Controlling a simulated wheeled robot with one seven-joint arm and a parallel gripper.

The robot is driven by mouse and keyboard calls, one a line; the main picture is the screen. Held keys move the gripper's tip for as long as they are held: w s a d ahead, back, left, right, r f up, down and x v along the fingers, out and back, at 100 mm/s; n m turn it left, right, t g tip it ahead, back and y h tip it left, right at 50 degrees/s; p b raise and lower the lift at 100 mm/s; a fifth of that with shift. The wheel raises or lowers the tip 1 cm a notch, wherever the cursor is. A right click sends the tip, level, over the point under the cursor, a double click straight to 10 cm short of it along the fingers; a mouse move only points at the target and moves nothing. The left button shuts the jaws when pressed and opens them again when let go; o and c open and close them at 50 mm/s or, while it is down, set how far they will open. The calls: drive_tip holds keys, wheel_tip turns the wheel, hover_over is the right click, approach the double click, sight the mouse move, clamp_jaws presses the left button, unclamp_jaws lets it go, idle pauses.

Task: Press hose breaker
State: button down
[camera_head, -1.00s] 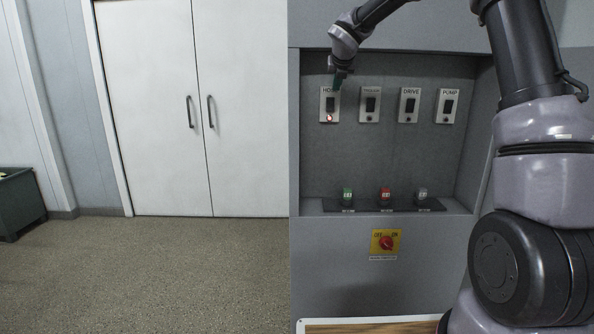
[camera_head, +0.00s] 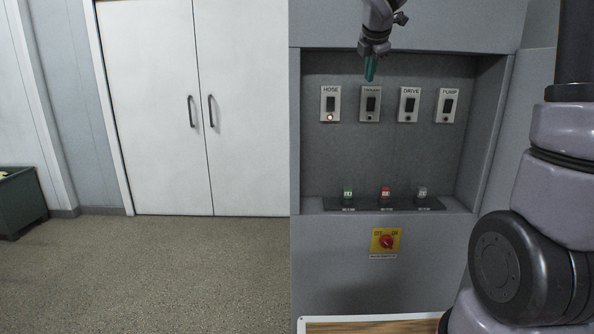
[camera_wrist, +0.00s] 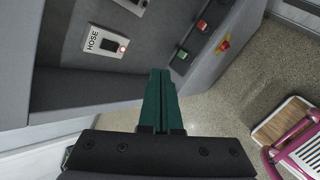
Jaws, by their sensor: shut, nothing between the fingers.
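The hose breaker (camera_head: 330,104) is the leftmost switch plate in the grey panel recess, labelled HOSE, with a black rocker and a red lamp lit below it. In the wrist view the hose breaker (camera_wrist: 105,42) sits at the upper left, its lamp glowing. My gripper (camera_head: 370,78) is in front of the upper recess, just above the second plate, to the right of the hose breaker and apart from it. In the wrist view my gripper (camera_wrist: 160,75) has its green fingers together, with nothing between them.
The second breaker (camera_head: 370,104), DRIVE breaker (camera_head: 410,105) and PUMP breaker (camera_head: 447,106) stand to the right with dark lamps. A yellow plate with a red rotary switch (camera_head: 386,242) is below. A pink-framed chair (camera_wrist: 285,145) shows in the wrist view.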

drive_tip(key=s+d+f+m+y, duration=0.1)
drive_tip(key=s+d+f+m, duration=0.1)
drive_tip(key=s+m, duration=1.1)
drive_tip(key=s+d+f+m+g+y, duration=0.1)
drive_tip(key=s+d+f+m+y, duration=0.1)
drive_tip(key=s+m, duration=1.1)
drive_tip(key=s+f, duration=0.1)
drive_tip(key=s, duration=0.5)
drive_tip(key=shift+d+f+m, duration=0.15)
drive_tip(key=shift+f+m, duration=0.25)
